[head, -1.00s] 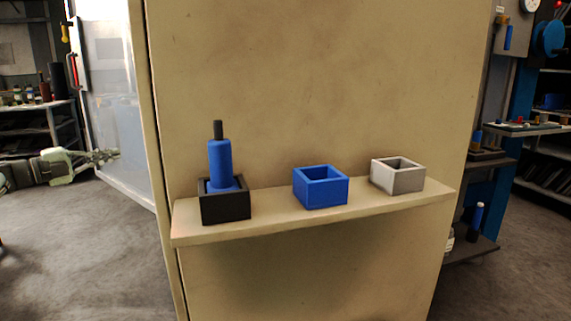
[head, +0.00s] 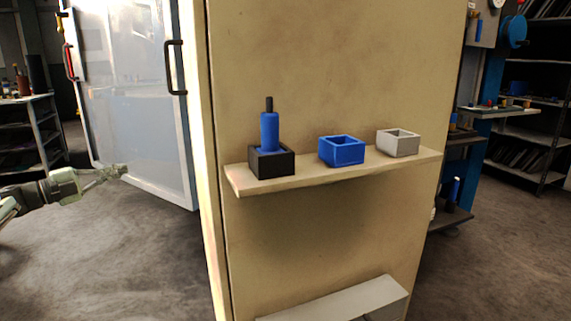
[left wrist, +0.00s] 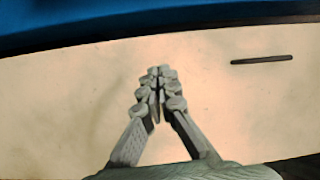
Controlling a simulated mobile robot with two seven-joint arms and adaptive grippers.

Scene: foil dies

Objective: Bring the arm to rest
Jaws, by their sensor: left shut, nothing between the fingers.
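My left arm comes in from the left edge of the head view, and its gripper (head: 117,171) is out over open floor, in front of the whitish door. It is well to the left of the shelf and apart from everything. In the left wrist view the left gripper's fingers (left wrist: 158,85) are together, with nothing between them. My right gripper is not in view. A blue die with a dark top (head: 269,131) stands upright in the black square holder (head: 272,170) on the shelf.
The shelf (head: 310,177) on the beige panel also holds an open blue box (head: 342,151) and an open grey box (head: 398,143), both apparently empty. A whitish door (head: 140,110) with a black handle stands left of the panel. Racks stand at far left and right.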

